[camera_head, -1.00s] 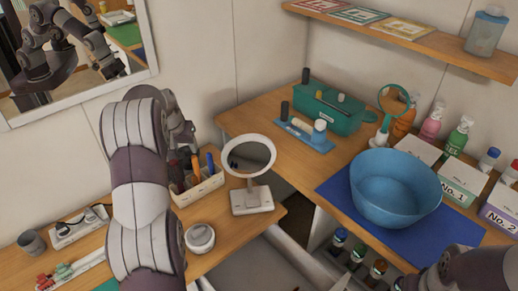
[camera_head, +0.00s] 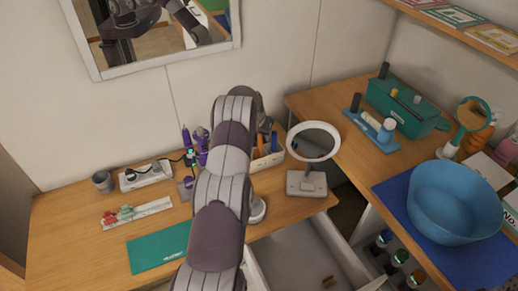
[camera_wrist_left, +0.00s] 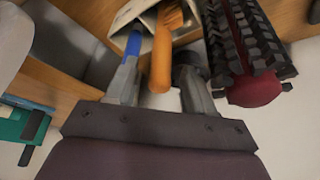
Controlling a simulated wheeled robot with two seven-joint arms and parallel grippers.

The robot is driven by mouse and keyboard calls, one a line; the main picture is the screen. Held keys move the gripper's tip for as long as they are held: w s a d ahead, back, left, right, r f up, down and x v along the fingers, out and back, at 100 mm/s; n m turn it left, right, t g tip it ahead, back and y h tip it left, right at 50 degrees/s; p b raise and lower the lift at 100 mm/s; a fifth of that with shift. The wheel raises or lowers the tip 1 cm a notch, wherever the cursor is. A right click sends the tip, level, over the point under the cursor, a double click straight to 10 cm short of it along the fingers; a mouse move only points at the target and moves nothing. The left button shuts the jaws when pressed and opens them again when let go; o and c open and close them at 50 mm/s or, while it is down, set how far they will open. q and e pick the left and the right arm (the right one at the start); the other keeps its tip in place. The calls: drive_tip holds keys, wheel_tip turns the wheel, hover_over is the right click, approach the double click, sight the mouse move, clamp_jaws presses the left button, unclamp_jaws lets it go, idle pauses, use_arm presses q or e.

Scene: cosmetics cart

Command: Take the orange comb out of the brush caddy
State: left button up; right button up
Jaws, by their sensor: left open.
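A blue handle (camera_wrist_left: 133,45) lies close by the left-hand finger. My right gripper is out of view.
A dark-red brush with black bristles (camera_wrist_left: 255,60) is close right of the fingers in the wrist view. An open drawer (camera_head: 305,255) lies below.

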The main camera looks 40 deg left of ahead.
use_arm(q)
clamp_jaws()
drive_tip(key=shift+r, duration=0.15)
